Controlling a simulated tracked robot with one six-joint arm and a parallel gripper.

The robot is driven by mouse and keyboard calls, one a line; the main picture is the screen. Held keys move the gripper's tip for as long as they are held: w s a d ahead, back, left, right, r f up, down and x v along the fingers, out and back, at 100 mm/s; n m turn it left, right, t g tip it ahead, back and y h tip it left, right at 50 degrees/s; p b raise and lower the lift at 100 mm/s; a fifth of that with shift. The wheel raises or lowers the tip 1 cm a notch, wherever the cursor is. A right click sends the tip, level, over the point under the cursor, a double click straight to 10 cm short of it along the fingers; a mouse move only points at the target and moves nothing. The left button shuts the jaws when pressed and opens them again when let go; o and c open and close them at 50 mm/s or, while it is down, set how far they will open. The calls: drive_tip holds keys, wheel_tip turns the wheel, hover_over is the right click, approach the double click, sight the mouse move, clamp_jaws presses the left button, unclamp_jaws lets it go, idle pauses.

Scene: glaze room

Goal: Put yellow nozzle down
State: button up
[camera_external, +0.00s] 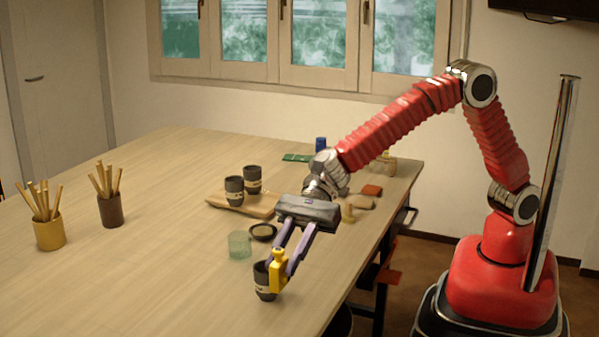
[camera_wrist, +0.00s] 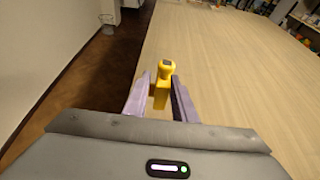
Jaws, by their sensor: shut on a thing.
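The yellow nozzle (camera_external: 278,272) is upright between the two purple fingers of my gripper (camera_external: 290,262). My gripper is shut on it near the front part of the table. In the wrist view the yellow nozzle (camera_wrist: 162,85) sits between the fingertips of my gripper (camera_wrist: 161,98), with bare table beyond it. In the external view the nozzle overlaps a dark cup (camera_external: 262,282) standing on the table. I cannot tell whether the nozzle touches the cup or the table.
A green glass (camera_external: 240,244) and a dark round dish (camera_external: 263,232) stand close behind. Two dark cups stand on a wooden tray (camera_external: 262,211). A yellow pot (camera_external: 49,232) and a brown pot (camera_external: 111,210) hold sticks at left. The front left of the wooden table (camera_external: 150,290) is clear.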

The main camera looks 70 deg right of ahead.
drive_tip(key=w+d+r+m+t+h, duration=0.1)
drive_tip(key=w+d+m+t, duration=0.2)
drive_tip(key=w+d, duration=1.1)
drive_tip(key=w+d+m+t+h, duration=0.1)
drive_tip(key=w+d+m+t, duration=0.25)
drive_tip(key=w+d, duration=1.05)
drive_tip(key=s+d+m+t+h, duration=0.2)
drive_tip(key=d+m+t, duration=0.1)
drive_tip(key=d, duration=2.5)
drive_tip(key=s+d, duration=0.4)
drive_tip(key=d, duration=0.4)
drive_tip(key=shift+s+d+f, duration=0.3)
drive_tip(key=shift+f, duration=0.1)
drive_tip(key=shift+n, duration=0.25)
